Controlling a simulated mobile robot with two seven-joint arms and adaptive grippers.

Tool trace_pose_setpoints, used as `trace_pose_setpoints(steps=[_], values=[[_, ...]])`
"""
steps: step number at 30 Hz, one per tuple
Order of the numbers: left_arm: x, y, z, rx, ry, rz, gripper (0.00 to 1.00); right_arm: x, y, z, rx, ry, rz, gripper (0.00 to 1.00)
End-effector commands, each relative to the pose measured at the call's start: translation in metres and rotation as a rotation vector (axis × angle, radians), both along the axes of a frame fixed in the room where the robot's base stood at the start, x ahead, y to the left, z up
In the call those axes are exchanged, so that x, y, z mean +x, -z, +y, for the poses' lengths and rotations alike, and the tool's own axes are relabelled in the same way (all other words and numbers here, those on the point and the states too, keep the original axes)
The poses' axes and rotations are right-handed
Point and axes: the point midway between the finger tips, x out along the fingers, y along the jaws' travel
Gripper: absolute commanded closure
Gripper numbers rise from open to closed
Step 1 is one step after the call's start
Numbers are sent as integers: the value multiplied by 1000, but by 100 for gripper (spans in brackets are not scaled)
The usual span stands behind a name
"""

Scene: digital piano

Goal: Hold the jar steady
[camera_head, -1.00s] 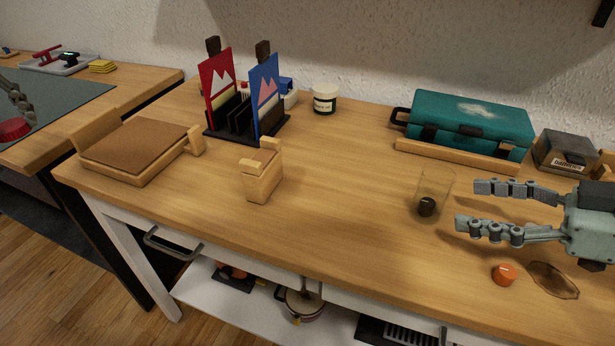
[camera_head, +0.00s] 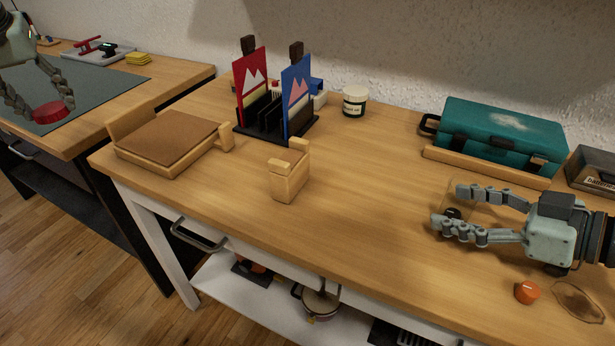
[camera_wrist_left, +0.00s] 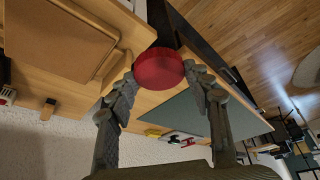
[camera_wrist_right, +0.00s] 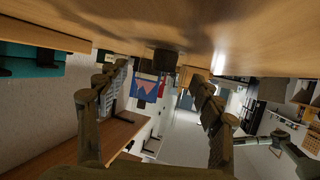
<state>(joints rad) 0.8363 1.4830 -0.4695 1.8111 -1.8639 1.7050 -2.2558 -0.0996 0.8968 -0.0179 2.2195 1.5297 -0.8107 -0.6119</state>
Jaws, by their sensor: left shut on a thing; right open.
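The clear jar (camera_head: 460,189) stands on the wooden table, with a dark lump (camera_head: 452,214) low inside it. My right gripper (camera_head: 447,206) is open, with one finger on each side of the jar. The fingers hide part of the jar, and I cannot tell whether they touch it. In the right wrist view the dark lump (camera_wrist_right: 167,62) lies between the fingers, and the clear wall hardly shows. My left gripper (camera_head: 47,108) is shut on a red round thing (camera_wrist_left: 158,68), over the grey mat of the other table.
An orange cap (camera_head: 527,292) and a dark oval thing (camera_head: 578,302) lie near the front edge. A teal case (camera_head: 500,135) stands behind the jar. A wooden holder (camera_head: 290,177) stands to the left, with clear tabletop between.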

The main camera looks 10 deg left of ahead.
Motion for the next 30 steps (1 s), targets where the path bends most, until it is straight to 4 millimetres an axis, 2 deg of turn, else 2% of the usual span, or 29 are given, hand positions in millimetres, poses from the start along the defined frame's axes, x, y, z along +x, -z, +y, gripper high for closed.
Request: trace_pose_setpoints(steps=[13,27,30], values=[[0,-1,0,0,0,0,61,3,3,5,-1,0,1,34],[0,-1,0,0,0,0,61,3,2,5,-1,0,-1,91],[0,-1,0,0,0,0,61,3,2,5,-1,0,-1,91]])
